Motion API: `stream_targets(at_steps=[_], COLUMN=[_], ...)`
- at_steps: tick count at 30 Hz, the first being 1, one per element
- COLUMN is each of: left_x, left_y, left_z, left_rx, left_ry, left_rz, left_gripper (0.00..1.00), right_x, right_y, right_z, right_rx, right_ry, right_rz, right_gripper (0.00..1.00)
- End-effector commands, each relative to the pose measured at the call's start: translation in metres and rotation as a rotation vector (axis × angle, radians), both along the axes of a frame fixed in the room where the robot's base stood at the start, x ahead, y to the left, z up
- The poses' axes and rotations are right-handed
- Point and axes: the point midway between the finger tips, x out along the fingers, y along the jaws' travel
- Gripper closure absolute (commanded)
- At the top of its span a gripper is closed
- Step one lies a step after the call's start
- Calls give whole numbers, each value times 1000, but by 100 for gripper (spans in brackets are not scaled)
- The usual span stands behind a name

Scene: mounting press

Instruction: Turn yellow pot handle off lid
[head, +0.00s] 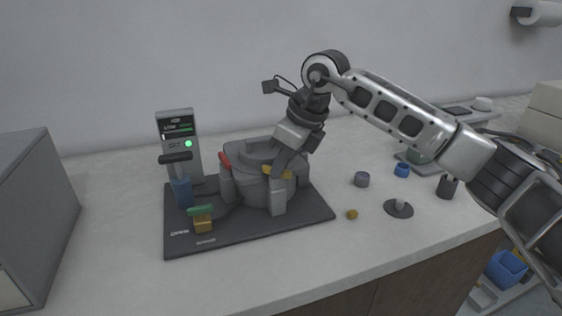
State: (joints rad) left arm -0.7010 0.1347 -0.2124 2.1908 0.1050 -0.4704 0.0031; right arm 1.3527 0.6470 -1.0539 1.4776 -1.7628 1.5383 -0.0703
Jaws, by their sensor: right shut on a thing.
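The mounting press pot (242,186) is a grey round body with a lid (257,152) on top, standing on a dark base plate. A yellow pot handle (270,170) sits at the front right edge of the lid. A red handle (225,160) shows at the lid's left edge. My right gripper (284,165) comes down from the upper right and is shut on the yellow handle. Its fingers hide part of the handle and the lid's right side. My left gripper is not in view.
A control unit (175,128) with a green light stands behind left on the base plate (240,232). A green-topped yellow block (203,222) is at the front left. A grey box (35,215) stands far left. Small cups and parts lie to the right.

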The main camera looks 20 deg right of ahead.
Motion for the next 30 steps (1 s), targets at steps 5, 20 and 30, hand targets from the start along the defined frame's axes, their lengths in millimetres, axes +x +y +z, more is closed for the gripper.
stream_targets(at_steps=[5,20,30], left_x=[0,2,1], left_y=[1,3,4], left_z=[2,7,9], left_rx=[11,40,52], left_ry=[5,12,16], left_rz=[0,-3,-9], left_gripper=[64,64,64], right_x=[2,7,8], right_y=[-1,-2,-2], right_z=[3,3,2], right_rx=[4,3,0], right_ry=[-2,-4,-4], right_rz=[164,594,750], right_gripper=[100,100,100])
